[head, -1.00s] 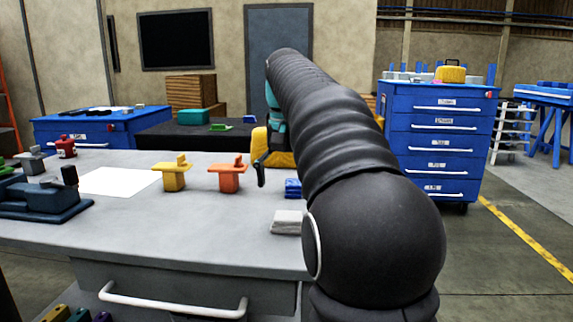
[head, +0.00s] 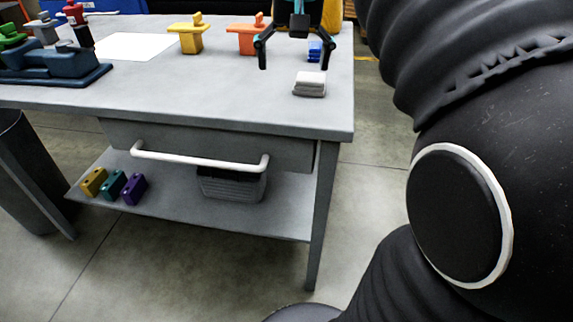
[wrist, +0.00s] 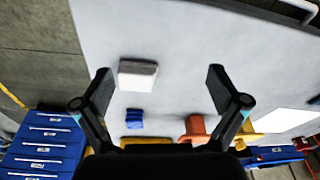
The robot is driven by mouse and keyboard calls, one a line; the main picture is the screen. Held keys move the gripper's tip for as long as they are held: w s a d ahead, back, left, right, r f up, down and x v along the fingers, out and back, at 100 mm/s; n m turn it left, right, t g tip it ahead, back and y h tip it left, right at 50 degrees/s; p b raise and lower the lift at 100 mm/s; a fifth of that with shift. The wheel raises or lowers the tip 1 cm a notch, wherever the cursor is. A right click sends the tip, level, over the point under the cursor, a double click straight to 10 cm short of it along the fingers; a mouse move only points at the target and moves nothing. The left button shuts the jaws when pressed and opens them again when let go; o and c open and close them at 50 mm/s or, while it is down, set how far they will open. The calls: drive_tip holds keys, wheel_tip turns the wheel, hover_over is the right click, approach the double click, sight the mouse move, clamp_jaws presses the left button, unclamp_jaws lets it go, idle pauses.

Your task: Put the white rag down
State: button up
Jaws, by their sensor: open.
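The white rag (head: 310,84) is a small folded stack lying on the grey table (head: 215,95) near its right end. It also shows in the wrist view (wrist: 138,72), left of centre, between my fingers' lines but beyond them. My gripper (head: 296,52) is open and empty above the table, a little behind the rag in the head view and apart from it. In the wrist view both fingers (wrist: 158,88) are spread wide with nothing between them touching.
A blue folded item (head: 315,50) lies behind the rag. Orange (head: 246,38) and yellow (head: 187,38) blocks stand to the left, with a white sheet (head: 138,46) and a dark vise (head: 50,68) beyond. Clear tabletop lies left of the rag.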

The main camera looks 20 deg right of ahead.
drive_tip(key=s+a+f+n+t, duration=0.1)
drive_tip(key=s+a+f+n, duration=0.1)
drive_tip(key=s+a+f, duration=0.2)
drive_tip(key=s+a+f+n+t, duration=0.2)
drive_tip(key=s+a+f, duration=0.1)
drive_tip(key=s+f, duration=0.7)
wheel_tip(320, 180, down, 5)
drive_tip(key=shift+s+a+r+t, duration=0.15)
drive_tip(key=shift+s+a+t, duration=0.1)
drive_tip(key=shift+a+t, duration=0.1)
